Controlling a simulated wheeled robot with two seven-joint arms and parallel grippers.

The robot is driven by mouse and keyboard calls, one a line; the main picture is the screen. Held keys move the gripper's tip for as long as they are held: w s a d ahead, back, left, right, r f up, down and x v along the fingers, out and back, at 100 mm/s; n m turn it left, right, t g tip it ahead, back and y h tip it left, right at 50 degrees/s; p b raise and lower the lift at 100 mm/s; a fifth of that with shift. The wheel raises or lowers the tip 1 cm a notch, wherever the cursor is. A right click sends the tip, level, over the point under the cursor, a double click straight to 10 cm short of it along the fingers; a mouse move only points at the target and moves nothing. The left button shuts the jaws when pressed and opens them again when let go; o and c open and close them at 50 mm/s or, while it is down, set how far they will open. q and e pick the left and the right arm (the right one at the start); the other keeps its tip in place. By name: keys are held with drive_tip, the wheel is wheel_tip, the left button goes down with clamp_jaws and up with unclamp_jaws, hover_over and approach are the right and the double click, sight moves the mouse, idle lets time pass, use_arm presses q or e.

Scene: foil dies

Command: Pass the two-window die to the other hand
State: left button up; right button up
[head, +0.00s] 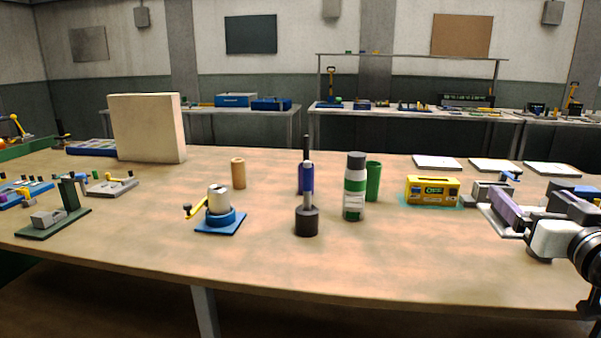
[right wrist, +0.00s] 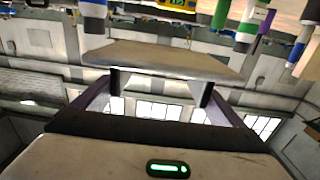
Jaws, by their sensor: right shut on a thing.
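My right gripper (head: 508,194) is at the right of the table in the head view, its purple fingers reaching left over the table. In the right wrist view my right gripper (right wrist: 161,87) has its two dark fingertips on a flat grey-tan slab, which I take to be the two-window die (right wrist: 165,57). The slab is wider than the gap between the fingers. Its windows do not show from this side. In the head view a grey block by the fingertips may be the die, but arm and clutter make this unclear. My left gripper is out of view.
Several things stand mid-table: a blue-based fixture (head: 220,217), a black-based post (head: 307,220), a green-white bottle (head: 354,190), a green cylinder (head: 373,182), a tan cylinder (head: 238,173) and a yellow box (head: 432,190). A tall beige block (head: 146,128) stands back left. The front middle is clear.

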drive_tip(key=shift+s+d+r, duration=0.1)
drive_tip(key=shift+d+r, duration=0.1)
drive_tip(key=shift+r, duration=0.25)
drive_tip(key=shift+s+d+r, duration=0.1)
drive_tip(key=shift+d+r, duration=0.05)
drive_tip(key=shift+r, duration=0.25)
drive_tip(key=s+a+f+n+y, duration=0.3)
drive_tip(key=a+f+y, duration=0.1)
drive_tip(key=a+f, duration=0.45)
drive_tip(key=s+a+f+n+y, duration=0.2)
drive_tip(key=s+a+f+y, duration=0.15)
drive_tip(key=a+f, duration=0.45)
drive_tip(key=s+a+f+n+g+y, duration=0.1)
drive_tip(key=s+a+f+n+y, duration=0.15)
drive_tip(key=s+a+f, duration=0.35)
drive_tip(key=s+a+f+n+g+y, duration=0.1)
drive_tip(key=s+a+f+n+y, duration=0.2)
drive_tip(key=s+a, duration=0.45)
drive_tip(key=w+d+r+m+t+h, duration=0.2)
drive_tip(key=d+r+m+h, duration=0.1)
drive_tip(key=d+m+h, duration=0.2)
drive_tip(key=m+h, duration=0.2)
drive_tip(key=h, duration=0.1)
drive_tip(key=shift+w+r+t+p, duration=0.15)
drive_tip(key=shift+r+t+p, duration=0.15)
drive_tip(key=shift+r+p, duration=0.1)
drive_tip(key=shift+m, duration=0.25)
